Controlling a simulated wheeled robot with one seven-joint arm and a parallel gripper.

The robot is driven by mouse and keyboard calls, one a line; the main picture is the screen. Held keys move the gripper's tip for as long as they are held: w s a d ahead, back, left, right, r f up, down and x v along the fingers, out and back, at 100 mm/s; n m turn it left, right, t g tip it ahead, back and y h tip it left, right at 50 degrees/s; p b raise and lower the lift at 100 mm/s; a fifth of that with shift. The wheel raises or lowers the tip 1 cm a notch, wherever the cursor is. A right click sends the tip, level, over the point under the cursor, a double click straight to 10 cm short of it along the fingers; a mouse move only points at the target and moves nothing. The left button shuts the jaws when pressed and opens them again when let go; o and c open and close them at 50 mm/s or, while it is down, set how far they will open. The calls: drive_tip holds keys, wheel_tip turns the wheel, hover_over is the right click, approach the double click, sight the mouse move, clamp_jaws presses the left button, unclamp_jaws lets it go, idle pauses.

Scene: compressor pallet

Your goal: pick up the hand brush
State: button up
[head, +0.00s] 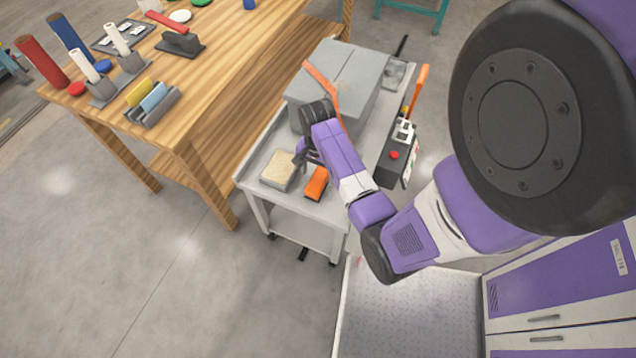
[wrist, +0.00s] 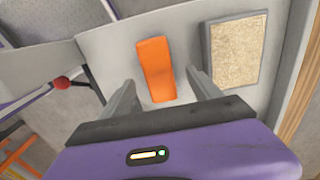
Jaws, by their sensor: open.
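An orange oblong block (head: 316,184), which looks like the hand brush, lies on the top of the grey cart (head: 251,172) near its front edge. In the head view a dark part shows along its lower side. In the wrist view the orange block (wrist: 156,68) lies ahead of my gripper (wrist: 162,90), roughly between the lines of the two fingers. My gripper is open and empty. In the head view my gripper (head: 301,158) is above the cart, behind and left of the orange block. I cannot tell the height between them.
A tan pad with a grey border (head: 279,169) lies left of the orange block; it also shows in the wrist view (wrist: 236,52). A large grey box (head: 345,70) stands behind on the cart. A dark unit with a red button (head: 394,155) is at right. A wooden workbench (head: 190,100) stands left.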

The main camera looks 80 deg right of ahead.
sight(318, 179)
wheel_tip(318, 179, down, 4)
drive_tip(key=shift+s+a+f, duration=0.1)
drive_tip(key=shift+c, duration=0.2)
drive_tip(key=c, duration=1.5)
drive_tip(key=shift+c, duration=0.2)
wheel_tip(318, 179, up, 20)
drive_tip(key=p, duration=0.2)
drive_tip(key=shift+p, duration=0.4)
